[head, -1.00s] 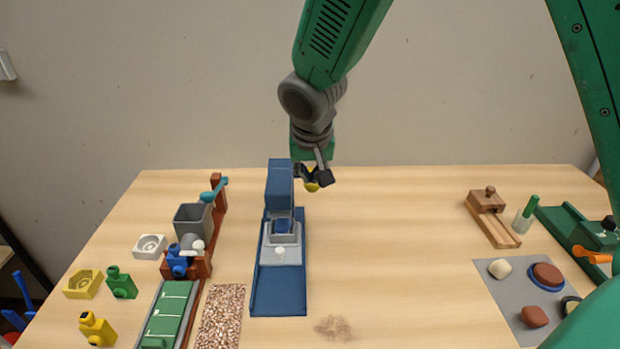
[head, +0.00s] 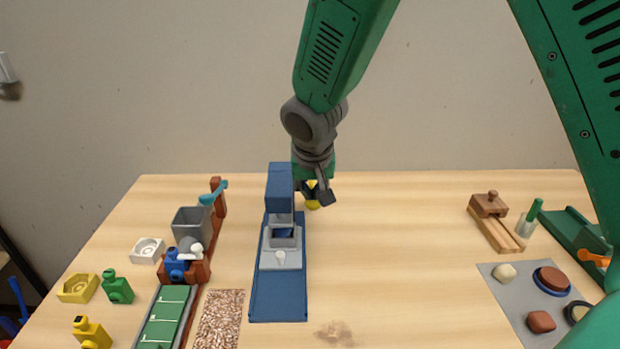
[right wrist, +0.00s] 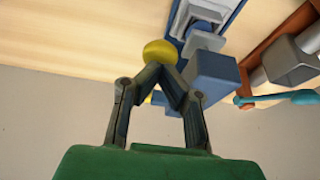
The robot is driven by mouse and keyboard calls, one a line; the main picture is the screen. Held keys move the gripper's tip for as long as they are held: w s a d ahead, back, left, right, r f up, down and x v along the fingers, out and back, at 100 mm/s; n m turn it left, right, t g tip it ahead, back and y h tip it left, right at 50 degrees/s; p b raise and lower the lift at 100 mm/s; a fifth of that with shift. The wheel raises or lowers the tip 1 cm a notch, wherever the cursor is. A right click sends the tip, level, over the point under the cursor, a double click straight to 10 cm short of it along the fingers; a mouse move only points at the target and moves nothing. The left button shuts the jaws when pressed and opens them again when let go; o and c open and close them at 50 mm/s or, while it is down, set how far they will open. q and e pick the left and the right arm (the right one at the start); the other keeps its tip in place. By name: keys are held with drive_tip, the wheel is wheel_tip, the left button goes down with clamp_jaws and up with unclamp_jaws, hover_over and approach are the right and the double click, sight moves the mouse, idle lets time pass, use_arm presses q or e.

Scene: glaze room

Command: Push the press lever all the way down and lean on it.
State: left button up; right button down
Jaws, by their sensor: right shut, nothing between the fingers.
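The blue press stands mid-table on a long blue base (head: 278,298), with a tall blue head (head: 279,188). Under the head a grey ram (head: 283,218) reaches down toward the grey block (head: 282,252) on the base. The lever's yellow knob (head: 312,203) shows at the right of the head, and it also shows in the right wrist view (right wrist: 160,51). My right gripper (head: 318,195) is shut and empty, its fingertips at the knob, seemingly touching it from above. The lever's bar is mostly hidden. My left gripper is out of view.
Left of the press stand a grey hopper (head: 191,222) on a brown frame, a green tray (head: 166,318) and a speckled strip (head: 220,318). A wooden slide (head: 497,229) and a grey mat (head: 508,297) lie at the right. The table right of the press is largely clear.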

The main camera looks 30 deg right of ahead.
drive_tip(key=shift+f, duration=0.3)
drive_tip(key=shift+d+f+b, duration=0.25)
drive_tip(key=shift+f+b, duration=0.25)
drive_tip(key=shift+f, duration=0.15)
drive_tip(key=shift+s+a+f+b, duration=0.15)
drive_tip(key=shift+f+b, duration=0.75)
drive_tip(key=shift+f, duration=0.7)
drive_tip(key=shift+r, duration=0.1)
idle(1.1)
drive_tip(key=r+p, duration=1)
drive_tip(key=r, duration=0.1)
drive_tip(key=shift+a, duration=0.2)
idle(0.6)
